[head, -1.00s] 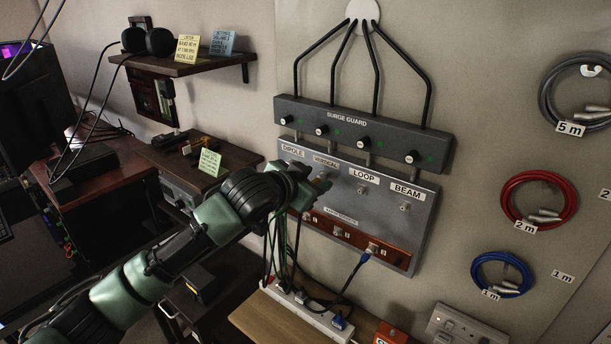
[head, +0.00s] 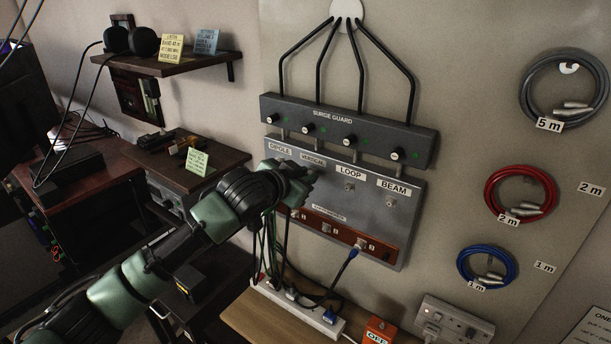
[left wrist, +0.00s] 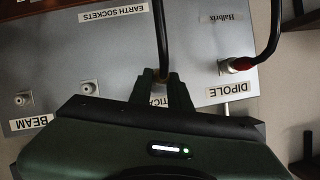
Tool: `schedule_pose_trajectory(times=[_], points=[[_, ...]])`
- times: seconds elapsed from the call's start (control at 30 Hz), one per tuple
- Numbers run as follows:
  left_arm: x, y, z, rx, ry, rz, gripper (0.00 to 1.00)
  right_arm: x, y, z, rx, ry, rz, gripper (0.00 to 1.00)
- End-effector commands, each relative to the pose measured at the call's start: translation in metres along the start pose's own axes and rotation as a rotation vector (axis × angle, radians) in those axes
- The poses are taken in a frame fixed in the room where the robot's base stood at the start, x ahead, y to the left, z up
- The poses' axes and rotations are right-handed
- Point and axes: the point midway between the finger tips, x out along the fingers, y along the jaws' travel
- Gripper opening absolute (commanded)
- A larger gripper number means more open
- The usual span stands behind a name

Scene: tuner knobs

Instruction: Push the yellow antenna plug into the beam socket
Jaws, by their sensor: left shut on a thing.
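My left gripper (head: 308,177) is at the Vertical position of the grey panel (head: 362,225). The left wrist view shows the panel upside down, with the gripper fingers (left wrist: 163,88) shut on the yellow antenna plug (left wrist: 162,76) at the end of a black cable. The plug is mostly hidden; I cannot tell whether it sits in the Vertical socket. The beam socket (head: 390,202) is bare, by its BEAM label; it also shows in the left wrist view (left wrist: 22,98). The loop socket (head: 349,187), also bare, lies between gripper and beam socket. My right gripper is out of view.
A red plug (left wrist: 238,65) with a black cable sits at the Dipole socket. The surge guard (head: 345,130) is above the panel. A brown strip (head: 340,232) with a blue-plugged cable is below. Coiled cables (head: 520,193) hang at right.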

Motion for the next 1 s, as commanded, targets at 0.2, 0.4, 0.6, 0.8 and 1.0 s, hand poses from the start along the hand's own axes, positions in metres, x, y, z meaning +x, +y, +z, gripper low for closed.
schedule_pose_trajectory(times=[0.2,0.4,0.6,0.8,1.0], points=[[-0.006,0.0,0.003,-0.001,-0.003,0.0,0.0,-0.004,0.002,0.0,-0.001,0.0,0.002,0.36],[-0.012,-0.001,0.005,0.0,-0.002,-0.001,0.0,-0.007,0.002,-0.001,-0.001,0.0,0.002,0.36],[-0.018,0.0,0.007,0.0,-0.002,0.0,0.0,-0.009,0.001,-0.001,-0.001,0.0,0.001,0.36],[-0.023,-0.001,0.01,0.0,-0.001,-0.001,0.0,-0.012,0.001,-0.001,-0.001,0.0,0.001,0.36],[-0.029,0.0,0.012,-0.001,-0.002,0.0,0.0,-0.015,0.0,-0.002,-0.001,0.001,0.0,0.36]])
